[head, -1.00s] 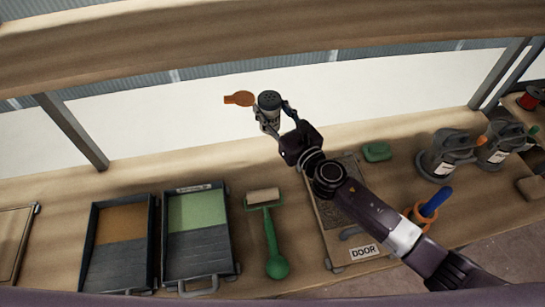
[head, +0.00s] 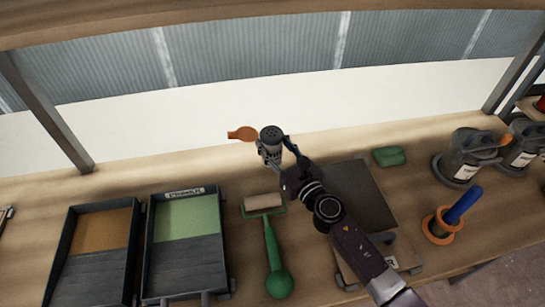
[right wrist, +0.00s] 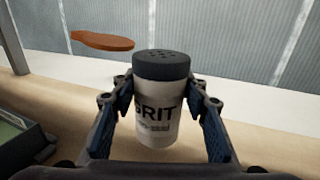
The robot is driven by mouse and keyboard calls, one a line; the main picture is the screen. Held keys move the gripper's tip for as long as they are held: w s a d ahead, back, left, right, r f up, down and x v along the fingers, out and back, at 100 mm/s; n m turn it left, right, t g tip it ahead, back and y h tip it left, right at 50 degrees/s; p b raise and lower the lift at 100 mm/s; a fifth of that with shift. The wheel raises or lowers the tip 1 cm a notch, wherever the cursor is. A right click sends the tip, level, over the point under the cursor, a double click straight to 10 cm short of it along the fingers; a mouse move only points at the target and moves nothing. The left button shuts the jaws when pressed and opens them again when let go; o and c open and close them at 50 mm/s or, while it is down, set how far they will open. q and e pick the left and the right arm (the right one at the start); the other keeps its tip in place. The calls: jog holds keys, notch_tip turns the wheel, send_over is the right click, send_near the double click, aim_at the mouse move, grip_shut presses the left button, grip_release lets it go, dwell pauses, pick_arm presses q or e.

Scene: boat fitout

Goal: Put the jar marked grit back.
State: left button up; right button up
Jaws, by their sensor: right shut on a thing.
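The grit jar (right wrist: 158,105) is white with a dark perforated lid and the word GRIT on its side. My right gripper (right wrist: 160,112) is shut on it, with one finger on each side of the body. In the head view the jar (head: 271,138) shows upright in the right gripper (head: 270,155), over the back part of the bench; its height above the surface is hard to tell. An orange-brown paddle-shaped thing (head: 243,134) shows just left of the jar, and also in the right wrist view (right wrist: 103,40). My left gripper is not in view.
Two paint trays, one brown (head: 98,232) and one green (head: 187,220), lie at left, with a green-handled roller (head: 270,250) beside them. Under my right arm is a dark panel (head: 362,190). A green block (head: 389,157), grey jugs (head: 463,153) and an orange ring holder with a blue handle (head: 440,226) stand at right.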

aim_at(277, 159)
jog(key=shift+f+b, duration=1.75)
jog(key=shift+f, duration=0.25)
jog(key=shift+f, duration=0.15)
jog(key=o, duration=1.5)
